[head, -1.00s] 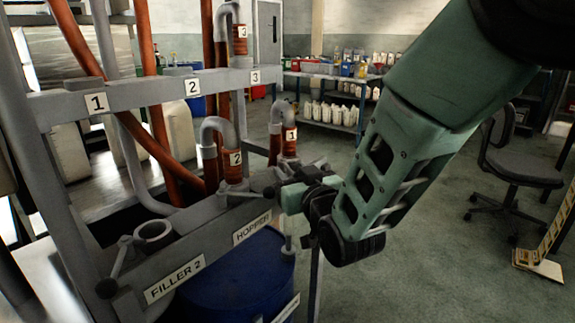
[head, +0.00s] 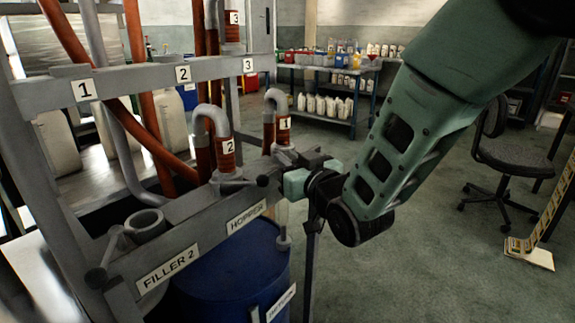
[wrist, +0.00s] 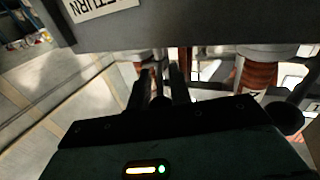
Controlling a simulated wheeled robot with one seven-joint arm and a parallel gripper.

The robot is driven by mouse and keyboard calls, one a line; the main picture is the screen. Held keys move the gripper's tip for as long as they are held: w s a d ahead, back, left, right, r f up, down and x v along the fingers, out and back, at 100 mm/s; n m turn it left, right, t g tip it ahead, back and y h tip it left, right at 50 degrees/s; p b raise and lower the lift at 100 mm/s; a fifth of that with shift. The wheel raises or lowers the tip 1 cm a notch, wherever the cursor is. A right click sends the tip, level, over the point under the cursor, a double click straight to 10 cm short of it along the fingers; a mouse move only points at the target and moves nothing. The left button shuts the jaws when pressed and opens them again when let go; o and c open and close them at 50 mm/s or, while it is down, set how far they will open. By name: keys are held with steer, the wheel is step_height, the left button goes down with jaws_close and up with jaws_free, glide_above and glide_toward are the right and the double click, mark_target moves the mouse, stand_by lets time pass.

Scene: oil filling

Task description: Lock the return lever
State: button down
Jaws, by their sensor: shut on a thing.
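My gripper (head: 290,178) is at the far end of the grey beam, beside pipe outlet 1 (head: 283,125). It is shut on the return lever, which my jaws mostly hide in the head view. In the wrist view my two dark fingers (wrist: 168,88) point up toward the beam, with a dark rounded part, seemingly the lever's knob (wrist: 160,103), between them. The RETURN label (wrist: 102,6) shows on the beam at the upper left of the wrist view. Whether the lever is locked cannot be told.
The hopper lever's black knob (head: 262,181) is close left of my gripper; another lever knob (head: 95,278) is by the FILLER 2 label (head: 168,268). A blue barrel (head: 225,265) stands below the beam. Floor right of it is open, up to a chair (head: 505,150).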

mark_target(281, 151)
steer(key=n+g+y, duration=0.1)
steer(key=w+d+n+g+y+b, duration=0.1)
steer(key=y, duration=0.1)
steer(key=shift+d+f+b, duration=0.1)
steer(key=shift+d+b, duration=0.1)
steer(key=shift+b, duration=0.1)
steer(key=shift+w+d+n+g+y, duration=0.15)
steer(key=shift+n+g+y, duration=0.35)
steer(key=shift+n+g, duration=0.05)
steer(key=shift+w+d+n+g+y, duration=0.15)
steer(key=shift+n+g+y, duration=0.35)
steer(key=shift+n+g, duration=0.05)
steer(key=n+g+y, duration=0.1)
steer(key=w+n+g+y+p, duration=0.1)
steer(key=g, duration=0.1)
steer(key=n+g+p, duration=0.1)
steer(key=shift+w+d+r+g+y, duration=0.15)
steer(key=shift+d+r+g+y, duration=0.15)
steer(key=shift+d+y, duration=0.1)
steer(key=shift+w+f+n+g+y+p, duration=0.1)
steer(key=shift+w+n+g+y+p, duration=0.2)
steer(key=shift+n+g+p, duration=0.55)
steer(key=shift+w+f+n+g+y+p, duration=0.1)
steer(key=shift+w+n+g+y+p, duration=0.15)
steer(key=shift+n+g, duration=0.6)
steer(key=shift+g, duration=0.4)
steer(key=c, duration=1.3)
jaws_free()
